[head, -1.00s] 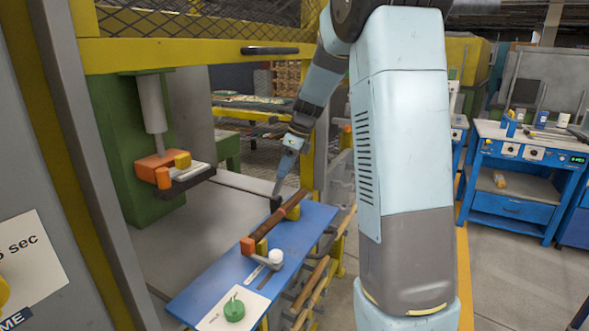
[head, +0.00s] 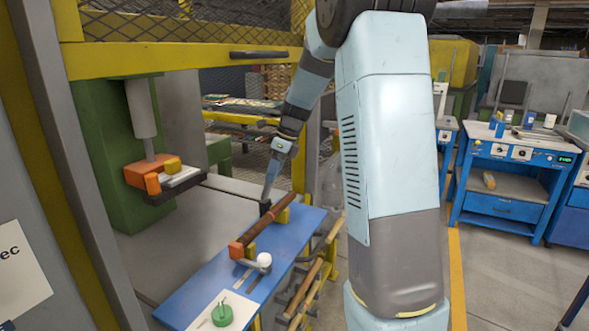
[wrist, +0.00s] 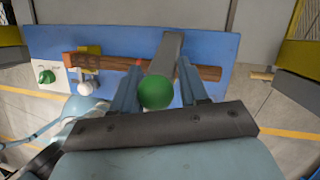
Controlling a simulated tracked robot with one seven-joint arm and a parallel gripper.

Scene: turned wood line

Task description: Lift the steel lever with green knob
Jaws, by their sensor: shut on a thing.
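The steel lever with green knob shows in the wrist view: its round green knob (wrist: 156,92) is between the two fingers of my gripper (wrist: 160,72), and its flat grey bar (wrist: 167,52) runs up past them over the blue panel. My gripper is shut on this lever. In the head view my gripper (head: 266,206) is at the far end of the blue panel (head: 205,280), beside a brown turned wood piece (head: 266,226). The lever and its knob cannot be made out there, being hidden behind or beside the fingers.
A lever with a white ball knob (head: 264,260) and a green dial (head: 222,315) on a white plate stand at the panel's near end. A green press with an orange and yellow head (head: 160,172) is at left. A blue workbench (head: 510,165) is at right.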

